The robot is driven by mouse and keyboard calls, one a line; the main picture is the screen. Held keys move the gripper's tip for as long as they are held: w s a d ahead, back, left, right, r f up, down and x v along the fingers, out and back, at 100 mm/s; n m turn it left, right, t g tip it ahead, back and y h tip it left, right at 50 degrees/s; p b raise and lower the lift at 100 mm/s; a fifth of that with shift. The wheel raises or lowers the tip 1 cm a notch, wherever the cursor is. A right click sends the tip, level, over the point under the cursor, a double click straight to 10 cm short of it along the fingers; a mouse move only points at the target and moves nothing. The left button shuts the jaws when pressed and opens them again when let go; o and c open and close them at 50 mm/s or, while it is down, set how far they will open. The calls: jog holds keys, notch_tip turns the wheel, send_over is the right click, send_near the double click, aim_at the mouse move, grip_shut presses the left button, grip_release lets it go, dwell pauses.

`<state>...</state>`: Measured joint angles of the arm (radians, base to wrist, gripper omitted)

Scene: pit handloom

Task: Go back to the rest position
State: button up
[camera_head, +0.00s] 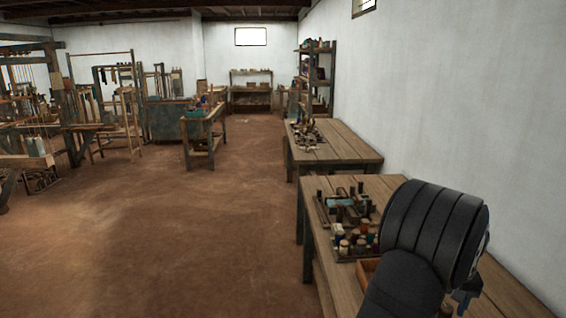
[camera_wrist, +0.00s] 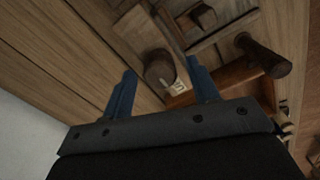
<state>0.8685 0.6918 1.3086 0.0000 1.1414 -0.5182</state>
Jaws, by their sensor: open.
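My gripper (camera_wrist: 162,95) shows in the wrist view with its two blue fingers apart. Between and beyond the fingertips stands a dark round spool or bobbin (camera_wrist: 160,68) near a small pale tag with a mark on it. I cannot tell how far the fingers are above it; nothing is seen clamped between them. In the head view, my dark arm covers the right part of the near wooden table (camera_head: 505,290), and the fingers are mostly hidden behind it.
The near table holds a tray of spools and blocks (camera_head: 345,212) and a wooden box (camera_head: 367,270). A second table (camera_head: 345,145) and a shelf (camera_head: 318,75) stand behind, along the white wall. Looms (camera_head: 60,110) stand at the left. The brown floor (camera_head: 190,230) is clear.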

jog(key=m, duration=1.2)
jog(key=shift+m, duration=0.4)
